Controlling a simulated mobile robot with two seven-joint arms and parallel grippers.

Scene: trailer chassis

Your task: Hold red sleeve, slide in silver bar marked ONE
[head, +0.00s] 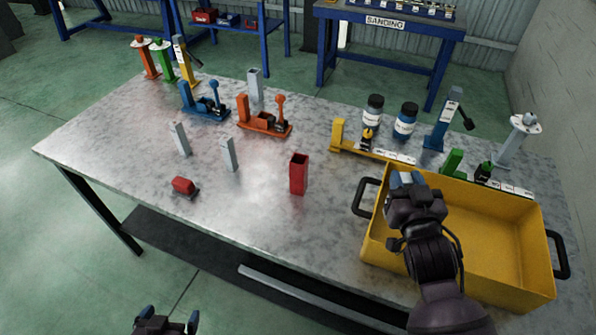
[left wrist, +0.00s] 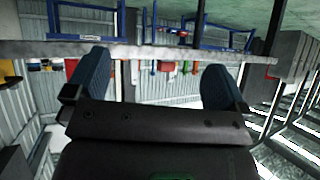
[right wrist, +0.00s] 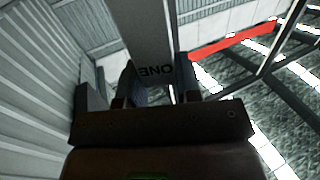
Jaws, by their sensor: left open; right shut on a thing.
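The red sleeve (head: 299,174) is an upright, square, open-topped tube standing on the grey table, left of the yellow bin. My right gripper (head: 405,181) is above the bin's left part. In the right wrist view my right gripper (right wrist: 158,80) is shut on the silver bar marked ONE (right wrist: 147,35); the lettering appears upside down near the fingers. In the head view the bar is mostly hidden by the gripper. My left gripper (head: 166,325) is low, off the table's front edge. It is open and empty in the left wrist view (left wrist: 158,82).
Other silver bars (head: 230,154) stand left of the sleeve, and a small red block (head: 184,187) lies near the front edge. The yellow bin (head: 375,232) fills the right front. Clamps and fixtures (head: 266,126) line the back. Bare table surrounds the sleeve.

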